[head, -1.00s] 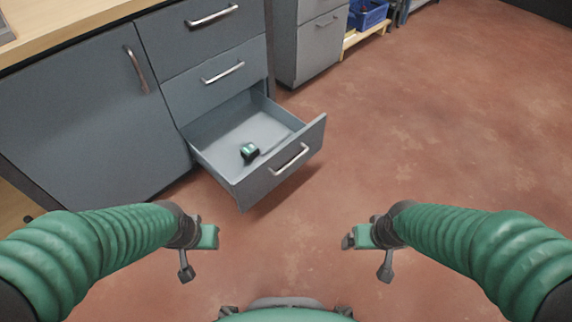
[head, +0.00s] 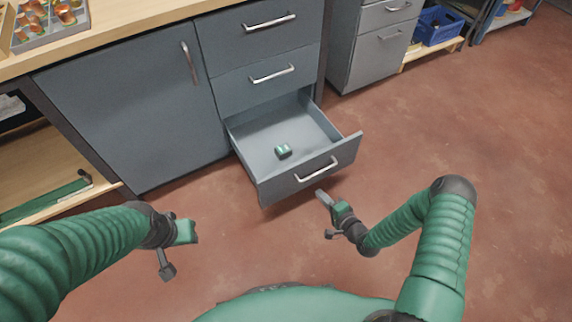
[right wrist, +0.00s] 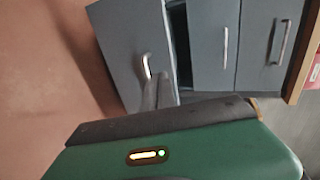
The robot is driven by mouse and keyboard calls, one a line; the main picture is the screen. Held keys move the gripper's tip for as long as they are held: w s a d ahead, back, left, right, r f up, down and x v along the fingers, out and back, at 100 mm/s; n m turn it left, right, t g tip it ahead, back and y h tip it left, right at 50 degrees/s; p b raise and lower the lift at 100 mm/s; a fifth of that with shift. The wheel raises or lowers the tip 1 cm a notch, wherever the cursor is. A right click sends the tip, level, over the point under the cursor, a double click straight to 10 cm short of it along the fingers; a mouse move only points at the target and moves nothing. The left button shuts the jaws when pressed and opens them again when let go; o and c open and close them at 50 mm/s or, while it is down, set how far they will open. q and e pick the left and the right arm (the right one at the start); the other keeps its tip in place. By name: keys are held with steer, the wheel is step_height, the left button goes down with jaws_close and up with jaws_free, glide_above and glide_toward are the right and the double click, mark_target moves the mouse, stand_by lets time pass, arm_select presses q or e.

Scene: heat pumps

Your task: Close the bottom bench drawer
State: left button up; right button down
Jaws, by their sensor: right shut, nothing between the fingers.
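The bottom bench drawer (head: 312,174) is pulled open from the grey bench, with a silver bar handle (head: 317,170) on its front. A small green and dark object (head: 283,151) lies inside it. My right gripper (head: 322,194) is shut and empty, just in front of and below the drawer front, near the handle; whether it touches cannot be told. In the right wrist view the drawer front (right wrist: 128,50) and its handle lie beyond the fingers (right wrist: 158,92). My left gripper (head: 190,231) is at lower left, away from the drawer; its fingers are not clear.
Two shut drawers (head: 262,85) are above the open one, and a cabinet door (head: 130,110) is to its left. A second grey cabinet (head: 372,60) and a blue crate (head: 438,25) stand at the back right. The red floor (head: 500,130) on the right is clear.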

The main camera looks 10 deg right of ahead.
steer(key=b, duration=0.5)
glide_toward(296, 167)
step_height(296, 167, down, 3)
steer(key=w, duration=0.2)
steer(key=w+a, duration=0.1)
steer(key=w+b, duration=0.1)
steer(key=w, duration=0.1)
steer(key=shift+a+t, duration=0.3)
steer(key=shift+a, duration=0.1)
steer(key=shift+w+a+r, duration=0.15)
steer(key=shift+w+r, duration=0.05)
steer(key=shift+w, duration=0.15)
